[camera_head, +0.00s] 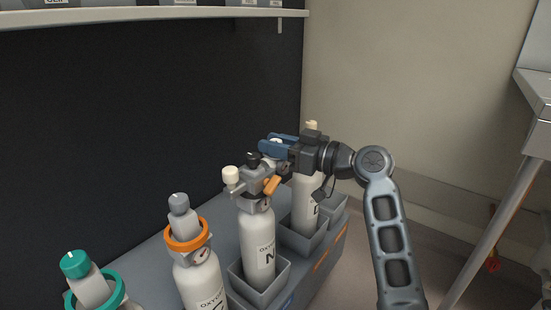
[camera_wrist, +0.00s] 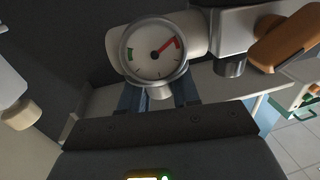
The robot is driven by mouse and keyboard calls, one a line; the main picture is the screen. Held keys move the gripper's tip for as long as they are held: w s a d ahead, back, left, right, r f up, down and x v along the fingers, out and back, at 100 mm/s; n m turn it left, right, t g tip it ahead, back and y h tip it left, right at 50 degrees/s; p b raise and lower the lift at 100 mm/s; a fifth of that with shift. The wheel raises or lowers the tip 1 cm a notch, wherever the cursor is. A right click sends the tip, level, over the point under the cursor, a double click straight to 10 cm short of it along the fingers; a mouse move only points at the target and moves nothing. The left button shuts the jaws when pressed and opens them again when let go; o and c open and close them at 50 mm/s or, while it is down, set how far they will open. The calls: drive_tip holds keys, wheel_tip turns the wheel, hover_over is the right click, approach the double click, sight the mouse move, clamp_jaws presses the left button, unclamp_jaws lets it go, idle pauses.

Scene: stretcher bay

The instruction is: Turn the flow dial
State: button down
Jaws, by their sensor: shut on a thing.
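My gripper (camera_head: 272,145), with blue fingers, reaches left above the row of oxygen cylinders. In the wrist view the fingers (camera_wrist: 160,98) are shut around a small pale knob (camera_wrist: 160,92), which looks like the flow dial. It sits just below a round gauge (camera_wrist: 155,52) with a black needle, a red band and a green mark. Most of the knob is hidden by the gauge and fingers. I cannot tell its turned position.
A white cylinder (camera_head: 257,235) with a cream knob (camera_head: 231,175) and orange lever (camera_head: 271,186) stands just in front. An orange-collared cylinder (camera_head: 195,275) and a teal-capped one (camera_head: 88,285) stand further left. A dark wall is behind; a metal table (camera_head: 535,85) is at right.

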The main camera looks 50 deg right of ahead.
drive_tip(key=n+g+y+b, duration=0.1)
drive_tip(key=n+y, duration=0.1)
drive_tip(key=n+y+b, duration=0.1)
drive_tip(key=y, duration=0.2)
drive_tip(key=shift+d+r+n+g, duration=0.15)
drive_tip(key=shift+n+g, duration=0.25)
drive_tip(key=shift+n+g+y+b, duration=0.5)
drive_tip(key=shift+n+g+y, duration=0.95)
drive_tip(key=shift+y, duration=0.65)
drive_tip(key=c, duration=0.8)
unclamp_jaws()
drive_tip(key=p+v, duration=0.1)
drive_tip(key=v, duration=0.6)
drive_tip(key=shift+s+d+p, duration=0.2)
drive_tip(key=shift+d+p, duration=0.05)
drive_tip(key=shift+p, duration=0.15)
